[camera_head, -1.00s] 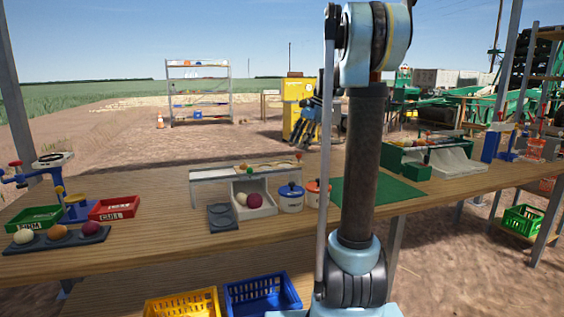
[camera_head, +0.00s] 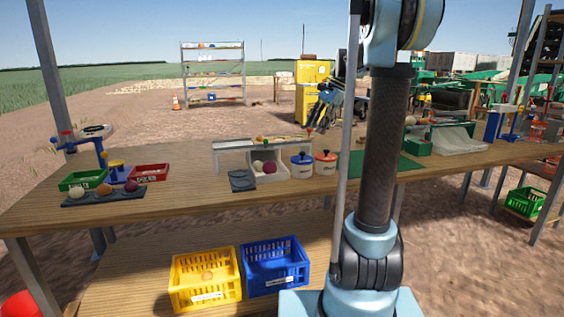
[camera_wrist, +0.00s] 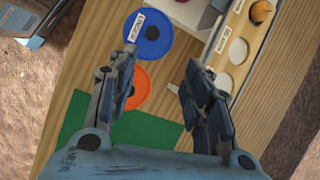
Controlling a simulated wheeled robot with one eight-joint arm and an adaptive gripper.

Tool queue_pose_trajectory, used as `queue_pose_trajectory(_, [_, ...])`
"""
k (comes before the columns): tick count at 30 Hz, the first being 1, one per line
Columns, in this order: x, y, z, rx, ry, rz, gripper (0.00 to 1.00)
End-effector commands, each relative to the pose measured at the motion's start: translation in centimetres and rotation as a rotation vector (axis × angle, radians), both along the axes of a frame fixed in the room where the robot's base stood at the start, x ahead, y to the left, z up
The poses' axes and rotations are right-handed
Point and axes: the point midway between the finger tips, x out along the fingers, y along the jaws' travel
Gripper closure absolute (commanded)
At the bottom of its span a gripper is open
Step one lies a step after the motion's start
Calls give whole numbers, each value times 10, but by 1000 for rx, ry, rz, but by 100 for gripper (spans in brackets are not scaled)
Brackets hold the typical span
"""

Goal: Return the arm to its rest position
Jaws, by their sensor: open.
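My arm stands upright in front of the workbench (camera_head: 200,200) in the head view, and its upper part leaves the top of the picture. My gripper (camera_wrist: 158,75) shows in the wrist view with its two fingers apart and nothing between them. It is above the bench. Below it are a blue lid (camera_wrist: 148,42) and an orange lid (camera_wrist: 133,86), and a green mat (camera_wrist: 95,120). In the head view the blue-lidded pot (camera_head: 302,165) and the red-lidded pot (camera_head: 325,162) stand left of my arm.
A white bin (camera_head: 268,172) with onions sits on the bench under a ramp. A tray of onions (camera_head: 103,195), a green box (camera_head: 80,180) and a red box (camera_head: 150,173) are at left. A yellow crate (camera_head: 205,280) and a blue crate (camera_head: 275,266) rest on the lower shelf.

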Motion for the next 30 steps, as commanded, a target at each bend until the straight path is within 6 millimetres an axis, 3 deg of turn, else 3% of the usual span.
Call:
queue_pose_trajectory(14, [-67, 2, -18, -69, -90, 147, 54])
queue_pose_trajectory(23, [-147, -6, -53, -161, -188, 332, 54])
queue_pose_trajectory(30, [-208, -16, -92, -240, -260, 492, 54])
